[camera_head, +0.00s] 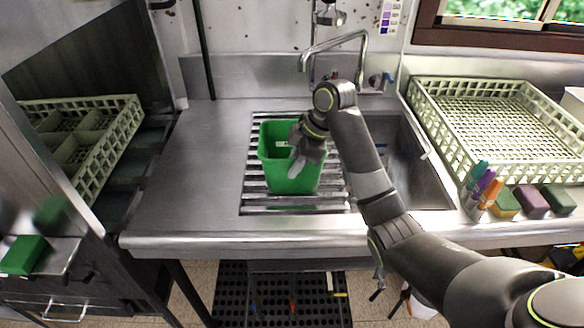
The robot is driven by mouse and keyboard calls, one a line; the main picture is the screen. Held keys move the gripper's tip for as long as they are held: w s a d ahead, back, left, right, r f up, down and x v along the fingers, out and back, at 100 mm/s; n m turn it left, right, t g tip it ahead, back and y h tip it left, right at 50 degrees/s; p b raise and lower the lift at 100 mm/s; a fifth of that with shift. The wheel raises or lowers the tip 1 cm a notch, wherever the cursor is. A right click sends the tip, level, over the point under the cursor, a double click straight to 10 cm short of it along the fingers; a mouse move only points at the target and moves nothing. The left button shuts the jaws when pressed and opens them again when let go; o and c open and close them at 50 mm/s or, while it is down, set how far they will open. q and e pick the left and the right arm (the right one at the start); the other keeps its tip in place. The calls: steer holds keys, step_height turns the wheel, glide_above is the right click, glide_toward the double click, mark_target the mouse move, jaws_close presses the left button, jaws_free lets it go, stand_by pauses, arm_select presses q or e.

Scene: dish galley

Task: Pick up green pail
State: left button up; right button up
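The green pail (292,182) stands upright on the slatted metal rack set into the steel counter, left of the sink basin. My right gripper (296,165) comes in from the right and is at the pail's upper right part, overlapping its rim and opening. A pale fingertip shows against the pail's green. The wrist hides part of the rim, so I cannot tell whether the fingers are closed on it. My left gripper is not in view.
The sink basin (405,165) and faucet (335,45) are beside and behind the pail. A pale dish rack (487,118) stands right, with several markers (484,190) and sponges (530,201) in front. Another crate (92,150) is left. The counter's left part (195,170) is clear.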

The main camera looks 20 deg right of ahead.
steer(key=b+x, duration=0.1)
steer(key=x, duration=0.2)
stand_by(0.4)
jaws_close()
